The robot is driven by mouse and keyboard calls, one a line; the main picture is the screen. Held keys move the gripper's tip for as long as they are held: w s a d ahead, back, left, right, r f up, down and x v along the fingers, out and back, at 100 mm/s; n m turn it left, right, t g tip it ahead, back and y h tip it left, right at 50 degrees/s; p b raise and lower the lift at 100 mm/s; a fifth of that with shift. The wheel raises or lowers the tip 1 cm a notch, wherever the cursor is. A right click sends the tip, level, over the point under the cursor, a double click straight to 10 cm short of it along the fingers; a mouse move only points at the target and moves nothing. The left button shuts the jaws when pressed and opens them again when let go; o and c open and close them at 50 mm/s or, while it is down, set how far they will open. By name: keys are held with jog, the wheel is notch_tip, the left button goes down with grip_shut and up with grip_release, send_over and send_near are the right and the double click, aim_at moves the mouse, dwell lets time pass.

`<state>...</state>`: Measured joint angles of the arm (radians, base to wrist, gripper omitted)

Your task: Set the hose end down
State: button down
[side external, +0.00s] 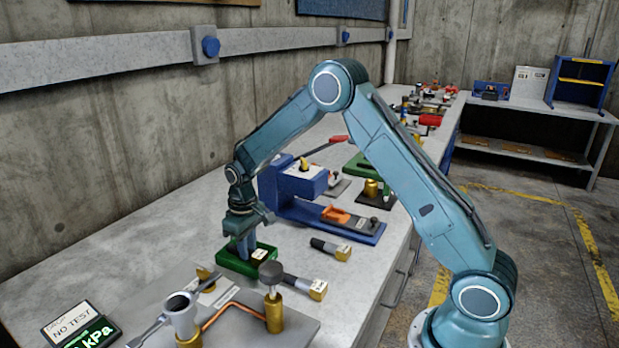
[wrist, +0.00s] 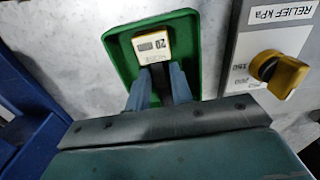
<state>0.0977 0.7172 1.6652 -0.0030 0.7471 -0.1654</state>
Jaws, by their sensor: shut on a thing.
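The hose end (wrist: 152,46) has a yellow block with a white label and a dark body. In the wrist view it lies over the floor of the green tray (wrist: 118,50), within its rim. My gripper (wrist: 161,78) is shut on the dark body, one blue finger on each side. In the side view my gripper (side external: 243,244) points down into the green tray (side external: 232,263), and the labelled end of the hose end (side external: 260,254) shows beside the fingers. I cannot tell whether the hose end touches the tray floor.
Two similar labelled pieces lie on the bench, one right of the tray (side external: 330,248) and one in front (side external: 304,286). A relief panel with a yellow knob (wrist: 278,70) is close by. A blue press (side external: 300,185) stands behind. Bare bench lies left of the tray.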

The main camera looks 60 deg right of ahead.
jog(key=shift+f, duration=0.15)
jog(key=c, duration=1.2)
grip_release()
jog(key=shift+c, duration=0.2)
notch_tip(320, 180, up, 12)
jog(key=shift+r, duration=0.2)
jog(key=shift+s, duration=0.1)
jog(key=shift+r, duration=0.1)
